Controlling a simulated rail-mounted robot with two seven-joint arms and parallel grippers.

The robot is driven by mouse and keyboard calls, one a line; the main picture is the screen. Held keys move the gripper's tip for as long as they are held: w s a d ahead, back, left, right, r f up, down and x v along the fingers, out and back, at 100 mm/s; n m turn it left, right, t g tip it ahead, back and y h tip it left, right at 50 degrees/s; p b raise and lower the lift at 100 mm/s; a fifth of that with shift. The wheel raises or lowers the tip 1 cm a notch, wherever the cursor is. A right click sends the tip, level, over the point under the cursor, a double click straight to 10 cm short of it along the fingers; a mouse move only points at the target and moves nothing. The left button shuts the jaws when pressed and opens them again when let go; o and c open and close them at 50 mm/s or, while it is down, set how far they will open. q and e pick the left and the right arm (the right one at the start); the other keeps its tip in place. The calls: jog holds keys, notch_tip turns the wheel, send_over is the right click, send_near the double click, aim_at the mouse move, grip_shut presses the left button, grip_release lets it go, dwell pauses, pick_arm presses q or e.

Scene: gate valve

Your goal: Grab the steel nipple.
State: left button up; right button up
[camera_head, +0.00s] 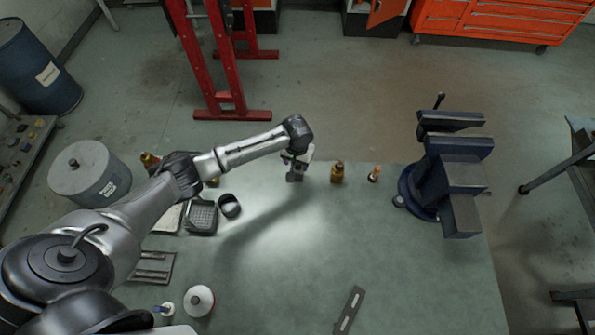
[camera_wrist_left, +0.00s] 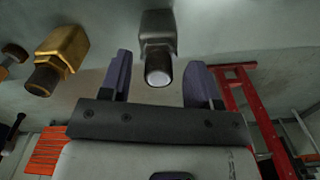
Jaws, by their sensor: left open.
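In the left wrist view the steel nipple (camera_wrist_left: 158,40), a grey piece with a hex body and a round end, shows between the two dark fingers of my left gripper (camera_wrist_left: 160,72). The fingers are apart, with a gap on each side of the nipple. In the head view my left gripper (camera_head: 297,163) is low at the far edge of the bench, and a small grey block there (camera_head: 294,176) looks like the nipple, partly covered by the gripper. My right gripper is not in view.
A brass fitting (camera_head: 337,173) stands close right of the gripper on the bench (camera_head: 400,270); it also shows in the wrist view (camera_wrist_left: 62,57). A smaller fitting (camera_head: 374,174) and a blue vise (camera_head: 455,175) are farther right. Black trays (camera_head: 202,216) lie left.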

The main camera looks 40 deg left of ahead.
pick_arm(q)
jog(key=shift+f, duration=0.5)
jog(key=shift+c, duration=0.2)
grip_shut()
dwell(0.3)
